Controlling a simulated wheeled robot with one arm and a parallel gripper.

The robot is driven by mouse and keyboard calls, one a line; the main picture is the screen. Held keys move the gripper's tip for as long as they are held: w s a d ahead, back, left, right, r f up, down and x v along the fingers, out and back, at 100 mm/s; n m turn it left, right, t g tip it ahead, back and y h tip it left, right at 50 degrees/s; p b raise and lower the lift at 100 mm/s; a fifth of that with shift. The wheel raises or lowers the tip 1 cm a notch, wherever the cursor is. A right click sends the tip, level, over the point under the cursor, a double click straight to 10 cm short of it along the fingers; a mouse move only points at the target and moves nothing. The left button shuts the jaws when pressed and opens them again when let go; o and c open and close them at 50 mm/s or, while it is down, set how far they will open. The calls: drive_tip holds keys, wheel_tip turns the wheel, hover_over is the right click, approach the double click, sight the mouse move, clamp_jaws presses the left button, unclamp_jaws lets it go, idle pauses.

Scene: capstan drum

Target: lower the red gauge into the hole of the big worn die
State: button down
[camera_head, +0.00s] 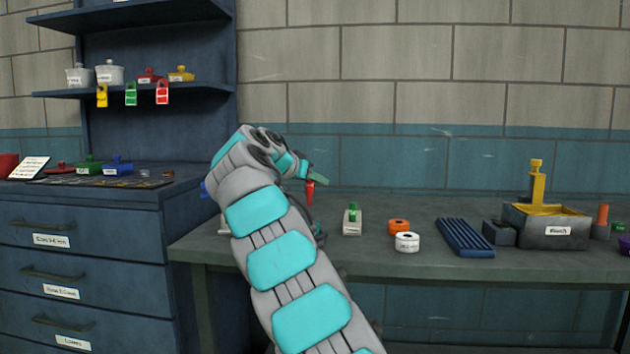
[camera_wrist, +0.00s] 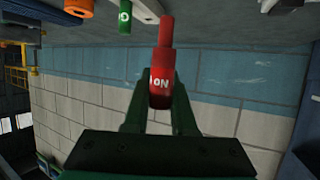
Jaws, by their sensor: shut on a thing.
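My gripper (camera_head: 319,180) is shut on the red gauge (camera_head: 310,190) and holds it upright above the workbench, against the wall. In the wrist view the red gauge (camera_wrist: 160,88) sits between the green fingers of my gripper (camera_wrist: 160,80), with white letters on its thick part and a narrower end pointing to the top of the picture. An orange ring (camera_head: 399,226) and a white ring (camera_head: 407,242) with a dark hole lie on the bench to the right. I cannot tell which thing is the big worn die; my arm hides part of the bench.
A green gauge (camera_head: 352,214) stands on a pale block right of my gripper. A blue ribbed rack (camera_head: 465,237) and a grey bin (camera_head: 545,233) stand farther right. A blue cabinet (camera_head: 90,255) with shelves is at the left. The bench (camera_head: 375,262) has bare surface near its front edge.

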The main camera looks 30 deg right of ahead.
sight(310, 199)
drive_tip(key=shift+a+f+b, duration=0.1)
drive_tip(key=shift+f+b, duration=2.3)
drive_tip(key=shift+f, duration=0.35)
drive_tip(key=shift+f+b, duration=1.2)
drive_tip(key=shift+b, duration=0.55)
idle(3.5)
